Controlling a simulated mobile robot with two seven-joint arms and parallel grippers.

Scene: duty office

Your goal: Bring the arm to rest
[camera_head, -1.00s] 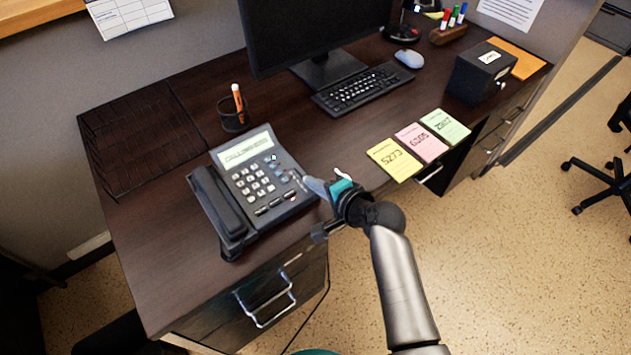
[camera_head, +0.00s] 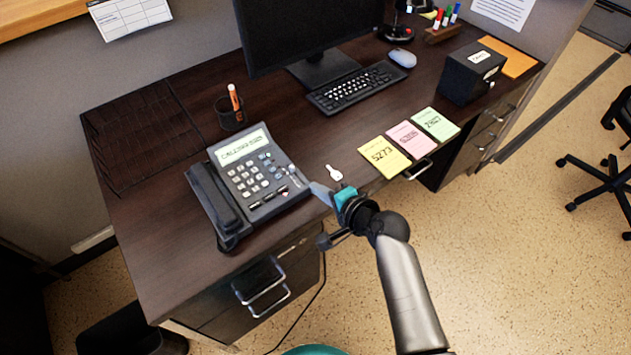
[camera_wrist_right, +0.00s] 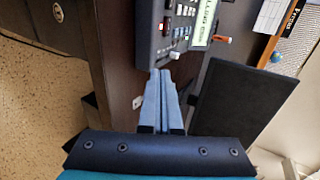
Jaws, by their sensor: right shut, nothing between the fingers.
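My right gripper (camera_head: 322,192) is at the front edge of the dark desk, just right of the desk phone. Its fingers are together with nothing between them. In the right wrist view its two grey-blue fingers (camera_wrist_right: 163,98) lie side by side and point toward the phone (camera_wrist_right: 180,30). My right arm comes in from the lower right of the head view. My left gripper is not in view.
The desk phone (camera_head: 246,182) is close to the fingers. A small white key-like piece (camera_head: 334,172) lies on the desk just beyond them. Yellow (camera_head: 384,156), pink (camera_head: 411,138) and green (camera_head: 435,123) cards lie to the right. Floor (camera_head: 500,250) on the right is open.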

